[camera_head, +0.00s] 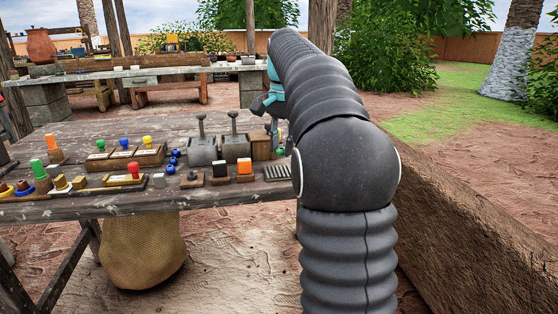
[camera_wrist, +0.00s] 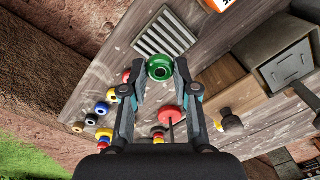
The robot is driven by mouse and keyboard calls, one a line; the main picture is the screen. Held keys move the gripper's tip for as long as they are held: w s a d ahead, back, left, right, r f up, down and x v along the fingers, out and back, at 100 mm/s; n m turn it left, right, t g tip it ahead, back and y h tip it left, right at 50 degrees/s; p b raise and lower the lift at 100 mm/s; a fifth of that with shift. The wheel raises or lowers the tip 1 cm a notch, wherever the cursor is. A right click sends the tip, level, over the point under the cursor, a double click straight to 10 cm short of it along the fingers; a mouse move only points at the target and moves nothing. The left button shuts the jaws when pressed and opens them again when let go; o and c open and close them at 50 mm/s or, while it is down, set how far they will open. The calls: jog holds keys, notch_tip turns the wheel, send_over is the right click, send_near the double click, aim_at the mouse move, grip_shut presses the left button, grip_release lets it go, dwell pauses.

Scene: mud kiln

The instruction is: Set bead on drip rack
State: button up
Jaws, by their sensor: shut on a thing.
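A slatted metal rack (camera_wrist: 150,36), which looks like the drip rack, lies just beyond the bead in that view. The rack also shows in the head view (camera_head: 277,173), near the table's front edge at the right. In the head view my arm hides most of the gripper, and I cannot tell the held bead's height above the table there.
Several coloured beads (camera_wrist: 109,94) and a red knob (camera_wrist: 170,114) show near the fingers. Two grey lever boxes (camera_head: 202,150) stand behind the rack, orange-topped blocks (camera_head: 244,168) to its left. A sack (camera_head: 142,250) hangs or stands below the table (camera_head: 60,210). A low wall (camera_head: 470,220) runs at right.

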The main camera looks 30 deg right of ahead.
aim_at(279, 170)
jog(key=shift+w+a+f, duration=0.25)
jog(key=shift+w+f, duration=0.15)
jog(key=shift+f+b, duration=0.5)
jog(key=shift+f, duration=1.35)
jog(key=shift+f, duration=0.1)
jog(key=o, duration=0.9)
notch_tip(279, 170, up, 12)
jog(key=p, duration=0.3)
jog(key=s+a+n+t, duration=0.1)
jog(key=s+a+n, duration=0.2)
jog(key=s+a, duration=0.35)
jog(key=s+a+f+n+t, duration=0.2)
jog(key=s+a+f+n, duration=0.2)
jog(key=s+f, duration=0.6)
jog(key=s+a+f+n+t, duration=0.2)
jog(key=s+a+f+n, duration=0.3)
jog(key=s+f, duration=0.5)
jog(key=shift+s+a, duration=0.6)
jog(key=shift+s, duration=0.25)
